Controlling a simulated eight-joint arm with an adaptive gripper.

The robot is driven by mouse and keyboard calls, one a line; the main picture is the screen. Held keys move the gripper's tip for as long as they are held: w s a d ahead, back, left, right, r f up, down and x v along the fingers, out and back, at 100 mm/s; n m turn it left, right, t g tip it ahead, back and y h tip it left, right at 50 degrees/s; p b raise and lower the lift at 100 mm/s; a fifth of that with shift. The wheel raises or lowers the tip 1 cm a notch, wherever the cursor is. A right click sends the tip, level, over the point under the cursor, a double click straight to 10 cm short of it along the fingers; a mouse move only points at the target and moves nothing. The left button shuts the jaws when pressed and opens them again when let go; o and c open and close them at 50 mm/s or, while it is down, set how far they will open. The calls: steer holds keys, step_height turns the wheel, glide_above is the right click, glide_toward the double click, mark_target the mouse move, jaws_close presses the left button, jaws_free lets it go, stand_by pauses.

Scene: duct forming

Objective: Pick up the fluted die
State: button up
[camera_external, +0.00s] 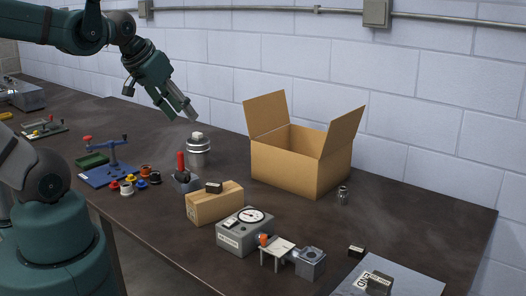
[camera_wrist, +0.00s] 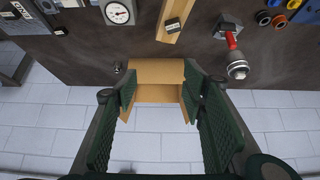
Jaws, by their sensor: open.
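My gripper (camera_external: 184,110) is open and empty, raised above the back left of the table. In the wrist view its two dark green fingers (camera_wrist: 161,92) are spread apart, with the cardboard box in the gap beyond them. A small shiny metal piece (camera_external: 342,195) stands on the table right of the box; it also shows in the wrist view (camera_wrist: 117,68). A larger silver cylinder with a pale block on top (camera_external: 198,150) stands below my gripper and shows in the wrist view (camera_wrist: 238,69). I cannot tell for sure which is the fluted die. Neither touches my gripper.
The open cardboard box (camera_external: 294,165) stands near the wall with flaps spread. In front are a tan block (camera_external: 207,207), a grey gauge box (camera_external: 237,238), a small white stand (camera_external: 277,252) and a grey block (camera_external: 310,263). A blue fixture (camera_external: 108,172) and coloured rings are left.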

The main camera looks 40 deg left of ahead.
steer(key=w+d+b, duration=0.1)
steer(key=w+d, duration=0.2)
steer(key=w, duration=0.4)
steer(key=w+d+b, duration=0.2)
steer(key=w, duration=0.5)
steer(key=g+b, duration=0.1)
steer(key=b, duration=0.6)
glide_above(342, 195)
steer(key=s+a, duration=0.1)
steer(key=s, duration=0.1)
step_height(342, 195, down, 30)
steer(key=shift+f, duration=0.15)
steer(key=shift+x, duration=1.25)
steer(key=shift+w+f, duration=0.1)
